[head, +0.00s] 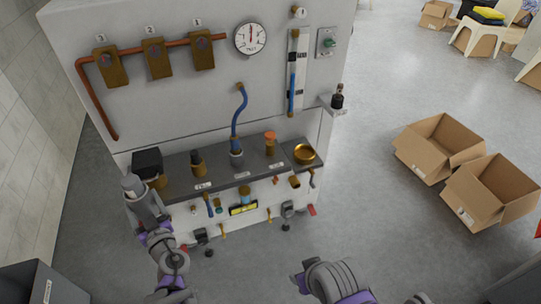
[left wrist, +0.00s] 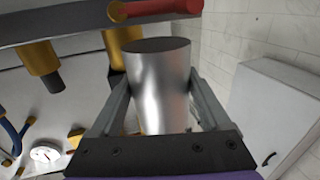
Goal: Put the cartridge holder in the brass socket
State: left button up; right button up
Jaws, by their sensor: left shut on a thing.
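A silver metal cylinder, which looks like the cartridge holder (head: 131,184), is between the fingers of my left gripper (head: 136,195) at the counter's left end. In the left wrist view the holder (left wrist: 158,75) fills the middle, with a finger on each side. A brass fitting (head: 158,183) is just right of it, by a black block; it may be the brass socket, and the holder looks apart from it. The fitting shows partly behind the holder in the left wrist view (left wrist: 122,42). A round brass bowl (head: 305,154) sits at the counter's right end. My right gripper (head: 302,281) is low in the head view, its jaws unclear.
The dark counter (head: 221,179) holds a black-topped brass piece (head: 198,161), a blue hose (head: 238,115) and an orange-capped fitting (head: 270,143). Several valves and small fittings line the front below. Cardboard boxes (head: 440,147) stand on the floor at right. A white cabinet (left wrist: 275,120) is nearby.

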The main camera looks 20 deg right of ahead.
aim_at(304, 156)
jog(key=l+z, duration=0.2)
jog(key=z, duration=0.15)
jog(key=l+z, duration=0.2)
jog(key=z, duration=0.15)
